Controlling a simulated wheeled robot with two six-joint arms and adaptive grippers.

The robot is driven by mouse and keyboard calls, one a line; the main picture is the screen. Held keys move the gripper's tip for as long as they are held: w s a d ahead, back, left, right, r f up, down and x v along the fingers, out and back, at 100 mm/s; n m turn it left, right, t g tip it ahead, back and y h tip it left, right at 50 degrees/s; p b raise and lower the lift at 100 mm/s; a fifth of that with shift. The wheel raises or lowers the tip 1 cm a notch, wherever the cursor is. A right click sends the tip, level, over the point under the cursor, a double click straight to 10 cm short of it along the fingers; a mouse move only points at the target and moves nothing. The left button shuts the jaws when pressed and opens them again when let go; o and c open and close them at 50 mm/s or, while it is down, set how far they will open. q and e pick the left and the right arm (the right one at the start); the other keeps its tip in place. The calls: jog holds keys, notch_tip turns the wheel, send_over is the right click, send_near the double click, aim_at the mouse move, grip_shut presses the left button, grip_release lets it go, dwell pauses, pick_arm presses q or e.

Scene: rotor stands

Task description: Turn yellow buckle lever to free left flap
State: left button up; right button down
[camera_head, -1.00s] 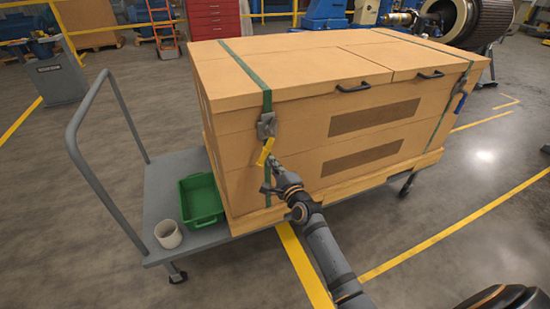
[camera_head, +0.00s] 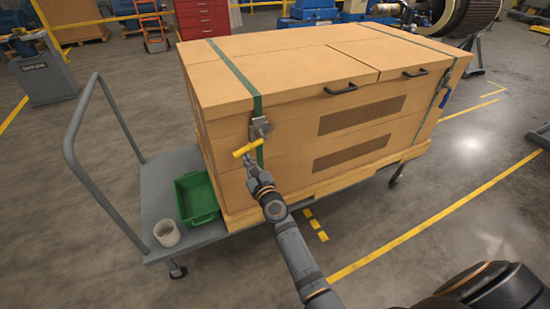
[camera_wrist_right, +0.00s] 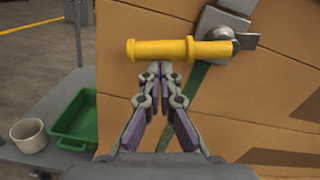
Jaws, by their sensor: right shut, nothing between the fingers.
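The yellow buckle lever (camera_head: 248,148) sits on the grey buckle (camera_head: 260,128) of the left green strap (camera_head: 246,82), on the front of the large tan crate (camera_head: 290,150). The lever lies roughly sideways, pointing left from the buckle. It also shows in the right wrist view (camera_wrist_right: 180,49). My right gripper (camera_head: 249,160) is shut and empty, its fingertips just below the lever's middle; I cannot tell whether they touch it. The left flap (camera_head: 290,75) lies flat on top with a black handle (camera_head: 341,90), and the strap runs over it. My left gripper is not in view.
The crate rests on a grey cart (camera_head: 150,205) with a tall push handle. A green bin (camera_head: 196,198) and a white cup (camera_head: 166,233) stand on the cart's left end. Floor in front is open.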

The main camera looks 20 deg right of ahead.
jog(key=shift+a+r+m+p, duration=0.35)
jog(key=shift+r+p, duration=0.2)
jog(key=shift+r, duration=0.2)
jog(key=s, duration=0.7)
jog(key=shift+s+d+f, duration=0.15)
jog(key=shift+s, duration=0.15)
dwell(0.3)
